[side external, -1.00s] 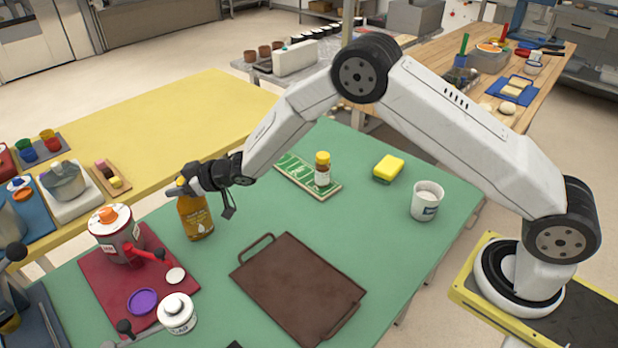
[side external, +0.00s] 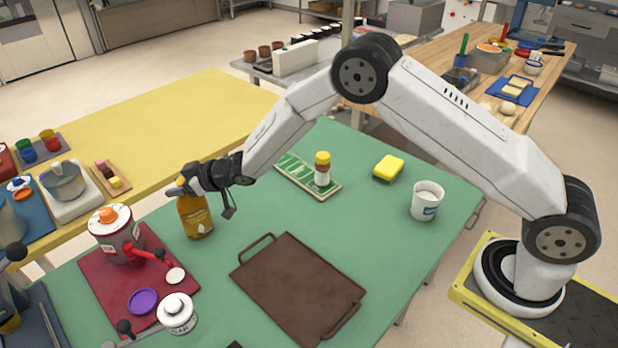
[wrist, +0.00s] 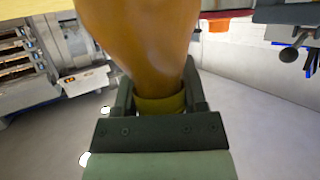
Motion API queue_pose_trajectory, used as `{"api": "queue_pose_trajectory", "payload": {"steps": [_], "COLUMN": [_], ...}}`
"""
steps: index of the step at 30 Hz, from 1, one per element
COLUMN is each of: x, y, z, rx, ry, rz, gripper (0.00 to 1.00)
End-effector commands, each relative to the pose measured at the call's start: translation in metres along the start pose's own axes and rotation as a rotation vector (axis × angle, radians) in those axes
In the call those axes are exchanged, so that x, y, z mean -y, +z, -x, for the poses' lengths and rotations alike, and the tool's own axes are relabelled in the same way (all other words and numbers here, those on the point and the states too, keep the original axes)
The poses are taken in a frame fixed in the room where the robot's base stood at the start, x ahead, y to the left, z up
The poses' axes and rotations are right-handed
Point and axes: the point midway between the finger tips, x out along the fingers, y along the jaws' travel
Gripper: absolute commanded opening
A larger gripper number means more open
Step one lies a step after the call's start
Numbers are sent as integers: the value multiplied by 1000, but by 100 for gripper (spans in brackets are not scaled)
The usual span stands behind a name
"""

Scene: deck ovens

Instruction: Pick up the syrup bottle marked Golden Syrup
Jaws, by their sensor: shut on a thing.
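An amber bottle with a golden-brown label (side external: 195,217) stands upright at the left of the green table, right of the red mat. The label's text is too small to read. My gripper (side external: 184,186) is at its top and is shut on its neck. In the wrist view the bottle's amber body (wrist: 145,40) fills the upper middle, and a yellow band at its neck sits between the jaws (wrist: 160,100). I cannot tell whether its base touches the table.
A red mat (side external: 95,285) holds a canister (side external: 117,240), a purple lid and a white jar. A brown tray (side external: 298,285) lies in front. A small yellow-capped bottle (side external: 322,170) stands on a green board; a yellow sponge (side external: 388,169) and white tub (side external: 426,203) stand right.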

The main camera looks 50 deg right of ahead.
Motion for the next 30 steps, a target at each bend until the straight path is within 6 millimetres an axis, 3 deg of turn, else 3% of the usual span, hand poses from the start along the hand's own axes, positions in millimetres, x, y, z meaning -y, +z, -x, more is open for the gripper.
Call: {"api": "queue_pose_trajectory", "payload": {"steps": [20,30], "x": [0,0], "y": [-4,-29], "z": [1,11], "rx": [-4,-6], "ry": [0,0], "rz": [1,2], "gripper": [0,0]}}
